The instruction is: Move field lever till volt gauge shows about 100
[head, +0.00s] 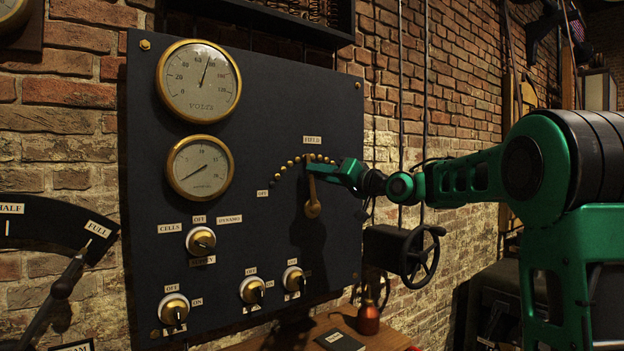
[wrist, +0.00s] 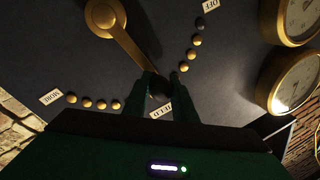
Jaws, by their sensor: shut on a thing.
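The volt gauge (head: 199,80) is the upper, larger brass-rimmed dial on the dark panel. Its needle points a little right of straight up, between about 60 and 80. The brass field lever (head: 312,190) points up from its round pivot, near the middle of an arc of brass studs. In the wrist view the lever (wrist: 128,45) runs from its pivot to between my fingers, under the FIELD label. My gripper (head: 322,168) is shut on the lever's outer end. In the wrist view my gripper (wrist: 160,90) hides part of that end.
Studs curve toward an OFF label (wrist: 210,5) on one side and a MORE label (wrist: 50,97) on the other. A smaller gauge (head: 200,170) and several knobs sit left and below. A handwheel (head: 420,253) stands right of the panel. A bottle (head: 368,318) stands below.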

